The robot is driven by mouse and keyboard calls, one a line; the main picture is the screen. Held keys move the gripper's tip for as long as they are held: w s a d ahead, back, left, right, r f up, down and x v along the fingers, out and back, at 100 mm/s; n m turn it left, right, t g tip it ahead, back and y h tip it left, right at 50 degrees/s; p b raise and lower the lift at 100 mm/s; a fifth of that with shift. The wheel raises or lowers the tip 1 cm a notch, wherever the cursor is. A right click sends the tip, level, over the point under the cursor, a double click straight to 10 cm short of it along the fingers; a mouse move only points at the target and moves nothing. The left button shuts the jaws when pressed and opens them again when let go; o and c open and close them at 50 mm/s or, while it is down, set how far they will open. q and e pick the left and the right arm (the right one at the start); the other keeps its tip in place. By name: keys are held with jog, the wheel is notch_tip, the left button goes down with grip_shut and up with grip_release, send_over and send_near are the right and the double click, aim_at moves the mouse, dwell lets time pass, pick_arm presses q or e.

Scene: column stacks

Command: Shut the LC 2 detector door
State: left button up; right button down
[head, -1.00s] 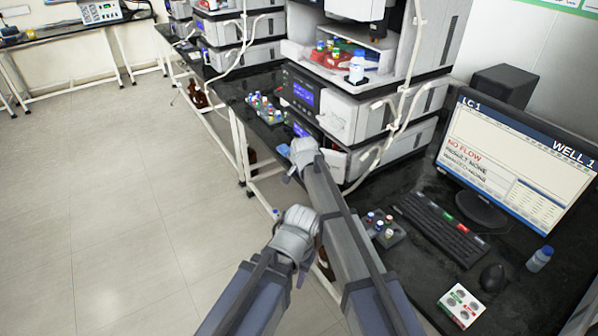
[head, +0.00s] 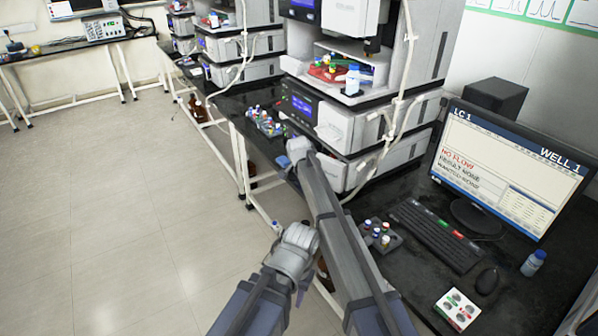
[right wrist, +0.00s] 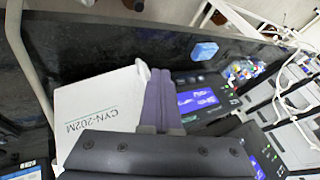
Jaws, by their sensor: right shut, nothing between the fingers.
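No label reading LC 2 is legible, so I cannot tell which detector door it is. The near stack of instruments (head: 335,125) stands beside the monitor marked LC 1 (head: 510,165); a second stack (head: 245,70) stands beyond it. My right gripper (head: 291,165) is low at the near stack's front, above the bench edge. In the right wrist view its fingers (right wrist: 160,98) are shut and empty, in front of a white panel marked CYN-202M (right wrist: 100,115). Whether they touch it is unclear. My left gripper (head: 276,226) hangs over the floor beside the bench; its fingers are too small to read.
A vial rack (head: 265,122) stands on the bench left of the near stack. Another rack (head: 377,236), a keyboard (head: 438,235), a mouse (head: 487,281) and a button box (head: 457,309) lie to the right. White tubing (head: 395,110) runs down the stack. The floor at left is clear.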

jog(key=shift+w+d+m+h, duration=0.3)
jog(key=shift+w+m, duration=0.2)
jog(key=shift+w, duration=0.2)
jog(key=shift+w+d+m+h, duration=0.2)
jog(key=shift+w+m+h, duration=0.15)
jog(key=shift+w+m, duration=0.25)
jog(key=shift+w+d+m+h, duration=0.25)
jog(key=shift+w+m+h, duration=0.15)
jog(key=shift+w, duration=0.35)
jog(key=shift+s, duration=0.15)
